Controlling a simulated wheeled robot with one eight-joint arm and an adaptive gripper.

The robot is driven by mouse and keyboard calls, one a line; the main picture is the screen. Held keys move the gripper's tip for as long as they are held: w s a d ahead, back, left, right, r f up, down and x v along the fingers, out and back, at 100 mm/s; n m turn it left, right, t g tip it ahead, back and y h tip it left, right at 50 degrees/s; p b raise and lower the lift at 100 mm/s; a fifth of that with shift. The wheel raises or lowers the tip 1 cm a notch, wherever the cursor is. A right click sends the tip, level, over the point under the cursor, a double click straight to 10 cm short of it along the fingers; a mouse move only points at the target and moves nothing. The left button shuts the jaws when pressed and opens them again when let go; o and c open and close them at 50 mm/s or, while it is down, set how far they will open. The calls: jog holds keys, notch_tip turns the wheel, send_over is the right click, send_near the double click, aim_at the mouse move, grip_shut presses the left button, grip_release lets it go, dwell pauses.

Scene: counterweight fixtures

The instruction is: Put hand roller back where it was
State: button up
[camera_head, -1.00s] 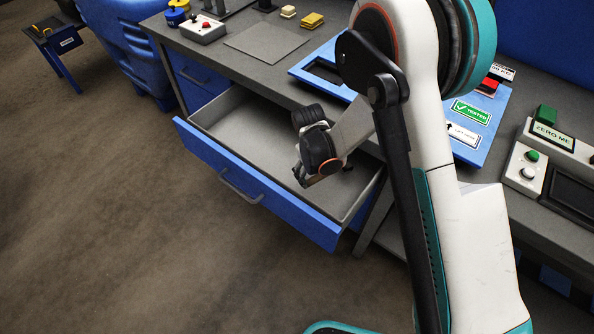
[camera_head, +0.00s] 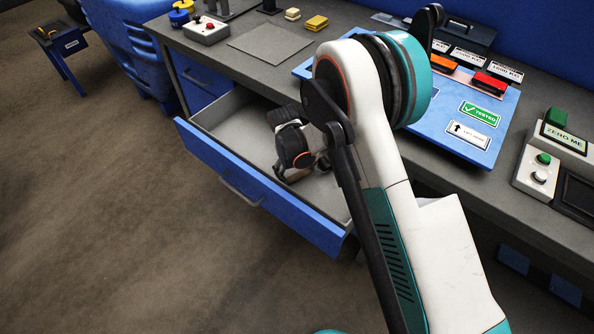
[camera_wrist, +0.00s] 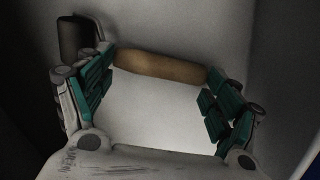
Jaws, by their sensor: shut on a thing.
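The hand roller shows in the wrist view as a tan cylindrical handle (camera_wrist: 160,67) with a dark roller end (camera_wrist: 78,40) at upper left. My gripper (camera_wrist: 161,68) is shut on it, with the handle spanning between the teal-padded fingertips. In the head view my gripper (camera_head: 302,172) is inside the open blue drawer (camera_head: 262,190), over its pale floor. The roller is mostly hidden there by my wrist and arm. I cannot tell whether it touches the drawer floor.
The drawer's front wall and sides surround my gripper. The grey worktop (camera_head: 340,95) overhangs behind, carrying a blue board (camera_head: 420,130), a control box (camera_head: 205,32) and a ZERO ME panel (camera_head: 564,140). The visible drawer floor to the left of my gripper is bare.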

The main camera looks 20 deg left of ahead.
jog(key=o, duration=1)
jog(key=shift+f, duration=0.1)
jog(key=r+p, duration=0.1)
jog(key=r, duration=0.3)
jog(key=s+a+r+p, duration=0.1)
jog(key=r+p, duration=0.1)
jog(key=r, duration=0.2)
jog(key=r+p, duration=0.1)
jog(key=r, duration=0.3)
jog(key=shift+s+a, duration=0.15)
jog(key=shift+a, duration=0.05)
